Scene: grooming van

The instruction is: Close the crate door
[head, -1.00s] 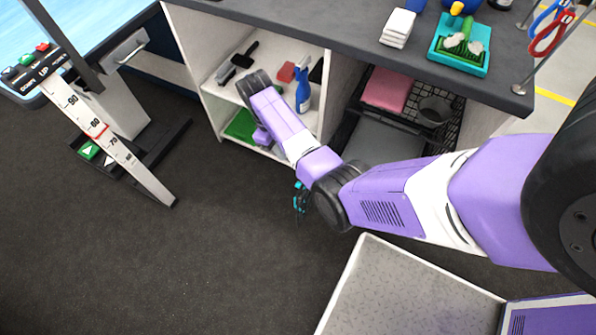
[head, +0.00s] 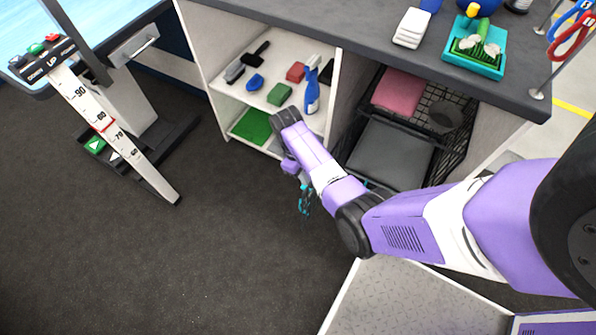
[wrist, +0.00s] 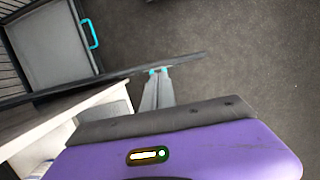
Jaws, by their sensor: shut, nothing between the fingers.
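The crate (head: 463,120) is a black wire box under the counter, with a grey mat (head: 392,152), a folded pink cloth and a dark bowl inside. In the wrist view the grey crate floor (wrist: 52,45) shows at upper left, with a teal loop (wrist: 89,34) at its edge. A long dark bar (wrist: 120,74), apparently the crate door seen edge-on, sticks out into the aisle.
An open shelf (head: 335,85) with brushes and a blue spray bottle (head: 311,92) stands left of the crate. The counter (head: 350,30) overhangs both. A lift table post with a height scale (head: 110,130) stands at left. The dark floor (head: 200,260) between is clear.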

